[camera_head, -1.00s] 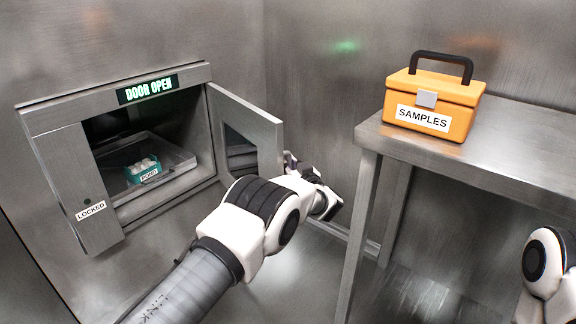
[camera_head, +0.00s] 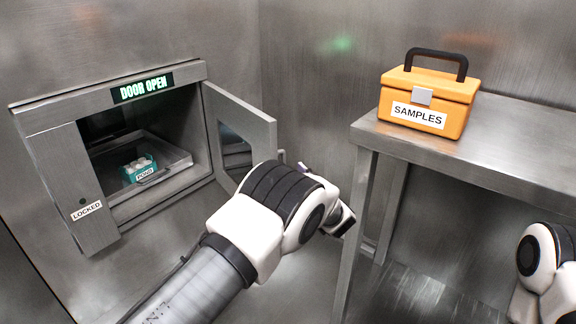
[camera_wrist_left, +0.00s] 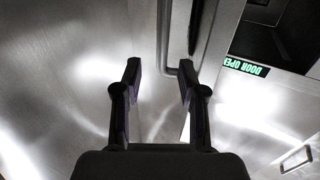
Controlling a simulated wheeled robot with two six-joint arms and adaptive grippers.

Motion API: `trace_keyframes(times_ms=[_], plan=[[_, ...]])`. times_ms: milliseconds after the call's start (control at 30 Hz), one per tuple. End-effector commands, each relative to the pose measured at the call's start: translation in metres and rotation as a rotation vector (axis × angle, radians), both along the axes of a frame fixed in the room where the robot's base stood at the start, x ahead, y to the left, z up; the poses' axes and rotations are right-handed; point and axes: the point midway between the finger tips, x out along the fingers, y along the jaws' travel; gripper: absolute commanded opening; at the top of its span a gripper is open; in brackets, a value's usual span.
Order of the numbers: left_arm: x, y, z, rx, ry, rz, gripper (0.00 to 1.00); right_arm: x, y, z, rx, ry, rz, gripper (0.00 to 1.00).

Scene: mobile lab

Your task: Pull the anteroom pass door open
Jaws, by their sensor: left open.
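The pass door (camera_head: 247,148) stands swung open on the right side of the wall hatch (camera_head: 30,118), with a dark window in it. A lit sign (camera_head: 142,87) above the opening reads DOOR OPEN. A bar handle (camera_head: 281,156) shows at the door's free edge. My left gripper (camera_head: 303,168) is just right of that edge, mostly hidden behind my wrist. In the left wrist view the gripper (camera_wrist_left: 160,68) is open and empty. The handle (camera_wrist_left: 165,35) appears between its fingertips, nearer the right one, with the door edge (camera_wrist_left: 212,40) beyond. My right gripper is out of frame.
Inside the hatch a teal box (camera_head: 139,170) of white items sits on a tray (camera_head: 175,156). A panel labelled LOCKED (camera_head: 87,211) is at left. A metal table (camera_head: 510,140) with an orange SAMPLES case (camera_head: 428,103) stands close right of my left arm.

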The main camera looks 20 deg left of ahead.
Motion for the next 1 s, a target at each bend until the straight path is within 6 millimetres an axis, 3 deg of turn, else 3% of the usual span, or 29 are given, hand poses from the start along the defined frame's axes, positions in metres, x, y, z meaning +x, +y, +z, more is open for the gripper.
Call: trace_keyframes(times_ms=[267,367,433,600,700,867,1000], plan=[[-0.004,-0.003,0.0,0.001,0.001,0.002,0.41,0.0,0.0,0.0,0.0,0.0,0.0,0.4],[-0.004,-0.003,0.0,0.013,0.011,0.002,0.06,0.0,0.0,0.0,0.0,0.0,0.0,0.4],[-0.002,-0.005,0.003,0.077,0.043,-0.014,0.0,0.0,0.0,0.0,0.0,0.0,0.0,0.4],[0.02,-0.05,0.028,0.534,0.111,-0.272,0.0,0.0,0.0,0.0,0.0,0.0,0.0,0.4],[0.03,-0.058,0.041,0.862,0.143,-0.433,0.0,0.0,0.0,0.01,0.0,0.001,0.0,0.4],[0.024,-0.045,0.052,1.285,0.16,-0.659,0.0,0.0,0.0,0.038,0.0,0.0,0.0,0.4],[-0.004,-0.016,0.052,1.554,0.135,-0.847,0.0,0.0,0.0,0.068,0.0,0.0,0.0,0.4]])
